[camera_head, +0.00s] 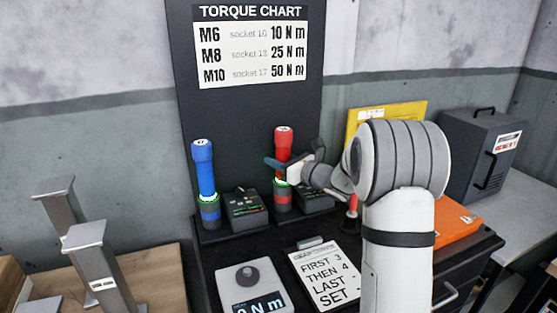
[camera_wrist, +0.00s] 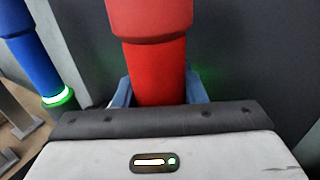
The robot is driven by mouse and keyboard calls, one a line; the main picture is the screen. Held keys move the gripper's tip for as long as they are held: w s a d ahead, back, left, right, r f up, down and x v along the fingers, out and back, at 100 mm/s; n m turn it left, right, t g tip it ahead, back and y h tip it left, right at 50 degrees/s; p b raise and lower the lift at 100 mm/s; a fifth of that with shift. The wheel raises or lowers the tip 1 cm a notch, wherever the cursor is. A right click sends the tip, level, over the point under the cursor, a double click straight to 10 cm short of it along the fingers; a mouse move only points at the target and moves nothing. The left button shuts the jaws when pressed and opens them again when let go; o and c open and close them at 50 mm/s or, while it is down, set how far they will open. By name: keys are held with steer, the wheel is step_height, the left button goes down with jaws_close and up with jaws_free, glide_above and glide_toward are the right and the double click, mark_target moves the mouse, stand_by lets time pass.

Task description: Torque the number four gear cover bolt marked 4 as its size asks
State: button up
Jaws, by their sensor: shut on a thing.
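A red torque tool (camera_head: 282,150) stands upright in a dock at the back of the dark bench, with a green glowing ring low on it. My gripper (camera_head: 285,165) is shut on its body. In the wrist view, the red tool (camera_wrist: 150,20) stands between the blue fingers of my gripper (camera_wrist: 158,92). A blue torque tool (camera_head: 203,170) marked 17 stands in a dock to the left; it also shows in the wrist view (camera_wrist: 30,55). The torque chart (camera_head: 250,45) reads M6 10, M8 25 and M10 50 N m. The gear cover bolt is not in view.
Dark control boxes (camera_head: 245,207) stand beside the tools. In front lie a dial unit (camera_head: 235,275) with an N m display and a card (camera_head: 325,275) reading FIRST 3 THEN 4 LAST SET. Grey metal posts (camera_head: 95,265) stand left; an orange case (camera_head: 457,222) lies right.

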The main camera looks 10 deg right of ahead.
stand_by(0.7)
steer(key=o, duration=1.2)
steer(key=shift+f, duration=0.1)
steer(key=shift+f, duration=0.15)
